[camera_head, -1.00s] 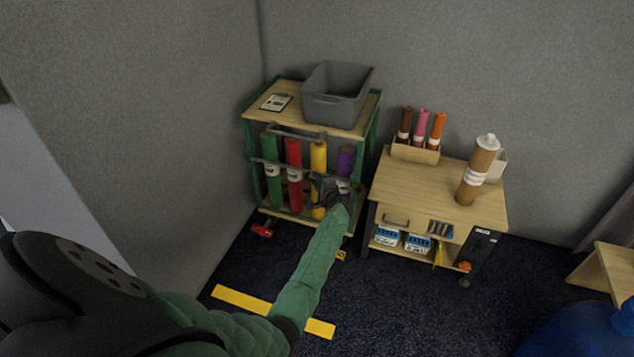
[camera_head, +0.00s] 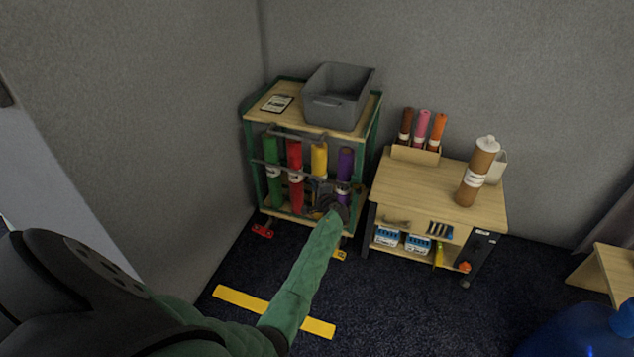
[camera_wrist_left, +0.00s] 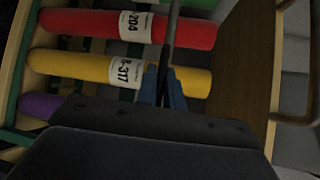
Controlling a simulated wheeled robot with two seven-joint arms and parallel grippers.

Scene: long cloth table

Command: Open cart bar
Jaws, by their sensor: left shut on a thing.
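The cart (camera_head: 249,172) has a green frame and a wooden top and stands against the grey wall. A dark cart bar (camera_head: 283,167) runs across its front, before green, red, yellow and purple rolls. My left gripper (camera_head: 324,190) is at the bar's right part, before the yellow and purple rolls. In the left wrist view, its blue fingertips (camera_wrist_left: 165,88) are shut on the dark bar (camera_wrist_left: 171,38), with the red and yellow rolls behind. The fingers partly hide the grip. My right gripper is not in view.
A grey bin (camera_head: 338,97) and a labelled card (camera_head: 277,103) lie on the cart top. A wooden side table (camera_head: 420,190) with rolls and a brown bottle (camera_head: 477,172) stands close to the right. A yellow floor strip (camera_head: 240,298) lies in front on open dark carpet.

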